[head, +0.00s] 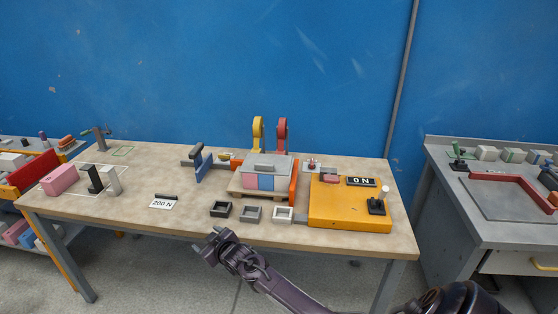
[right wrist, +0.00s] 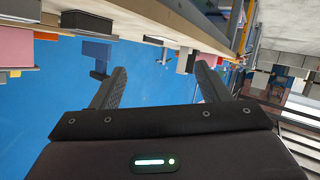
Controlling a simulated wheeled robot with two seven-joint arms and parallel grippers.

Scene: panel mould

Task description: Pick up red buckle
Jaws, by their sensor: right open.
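The red buckle (head: 282,134) stands upright at the back of the panel mould (head: 264,163), right of a matching yellow buckle (head: 258,132). The mould sits mid-table with pink and blue blocks at its front and a grey lid on top. My right gripper (head: 212,245) is in front of the table's front edge, low and left of the mould, well apart from the red buckle. In the right wrist view my right gripper (right wrist: 160,84) is open with nothing between its fingers. I cannot make out the red buckle in that view. My left gripper is not in view.
A yellow control box (head: 350,212) with an "ON" display is right of the mould. Small square trays, black (head: 220,210), grey (head: 251,213) and white (head: 283,214), line the front. A pink block (head: 59,180) is at left. The table's left-centre is mostly clear.

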